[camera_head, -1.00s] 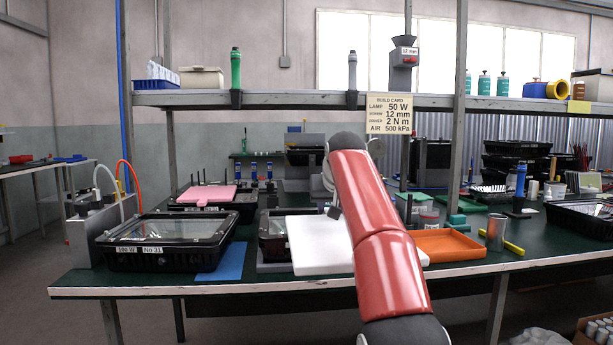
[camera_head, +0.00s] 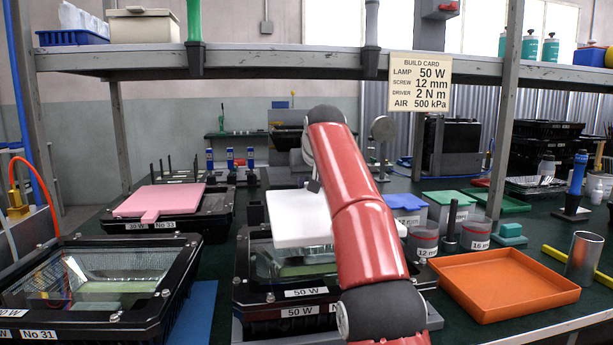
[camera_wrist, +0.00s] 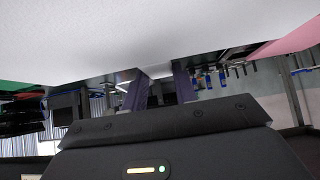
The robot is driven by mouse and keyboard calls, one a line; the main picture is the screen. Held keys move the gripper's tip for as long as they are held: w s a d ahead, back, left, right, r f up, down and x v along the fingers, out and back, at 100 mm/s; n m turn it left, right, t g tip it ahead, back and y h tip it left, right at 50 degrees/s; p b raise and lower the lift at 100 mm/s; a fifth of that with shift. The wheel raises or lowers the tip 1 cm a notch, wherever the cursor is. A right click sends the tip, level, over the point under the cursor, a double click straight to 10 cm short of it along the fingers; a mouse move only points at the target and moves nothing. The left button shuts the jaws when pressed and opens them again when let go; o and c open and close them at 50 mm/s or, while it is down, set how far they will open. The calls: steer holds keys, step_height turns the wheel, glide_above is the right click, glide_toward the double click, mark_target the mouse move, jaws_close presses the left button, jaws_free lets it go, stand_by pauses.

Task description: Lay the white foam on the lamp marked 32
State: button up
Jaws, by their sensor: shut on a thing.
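The white foam (camera_head: 297,218) is a flat white slab held in the air by my gripper. In the wrist view the foam (camera_wrist: 130,30) fills the top, and my gripper (camera_wrist: 157,78) is shut on its edge; in the head view my arm hides most of the gripper. The foam is over the back part of a black-framed lamp (camera_head: 262,262) with two "50 W" labels. My arm covers the number beside the label, so I cannot read 32. The lamp's glass front and a greenish strip show below the foam; a gap seems to remain between them.
The lamp marked No 31 (camera_head: 150,297) is at the left, uncovered. The lamp marked No 33 (camera_head: 185,223) behind it bears a pink foam sheet (camera_head: 160,200). An orange tray (camera_head: 505,284), cups and a metal cylinder (camera_head: 582,257) stand at the right. A shelf (camera_head: 300,62) crosses above.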

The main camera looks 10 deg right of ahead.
step_height(320, 180, down, 7)
steer(key=shift+r, duration=0.2)
stand_by(0.4)
steer(key=shift+s+f+b, duration=0.1)
steer(key=shift+f+b, duration=0.35)
steer(key=shift+f, duration=0.15)
stand_by(0.3)
steer(key=o, duration=1.1)
steer(key=shift+r, duration=0.1)
